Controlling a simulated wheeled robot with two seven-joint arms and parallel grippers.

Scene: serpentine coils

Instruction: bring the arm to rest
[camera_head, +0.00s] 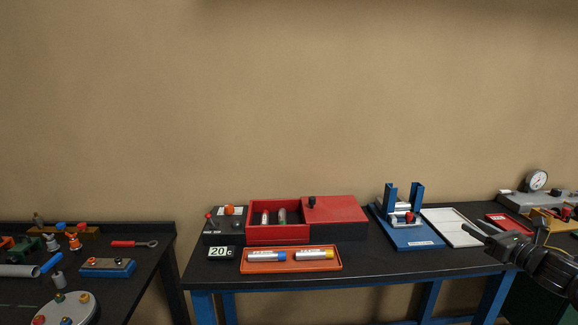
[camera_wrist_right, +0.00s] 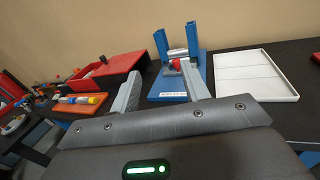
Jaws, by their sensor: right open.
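My right gripper (camera_head: 484,234) comes in from the right in the head view, in the air by the right end of the middle table (camera_head: 290,274). In the right wrist view its two fingers (camera_wrist_right: 162,92) stand apart with nothing between them. Beyond them is a blue fixture (camera_head: 410,232) with two uprights and a silver cylinder with a red part, also in the right wrist view (camera_wrist_right: 162,80). The gripper looks apart from everything on the table. My left gripper is not in view.
A white tray (camera_head: 452,228) lies right of the fixture. A red box (camera_head: 335,215), an orange tray (camera_head: 290,268) with two cylinders and a "20" display (camera_head: 220,252) stand left of it. A gauge (camera_head: 536,180) is far right. A left table holds tools and a round plate (camera_head: 66,310).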

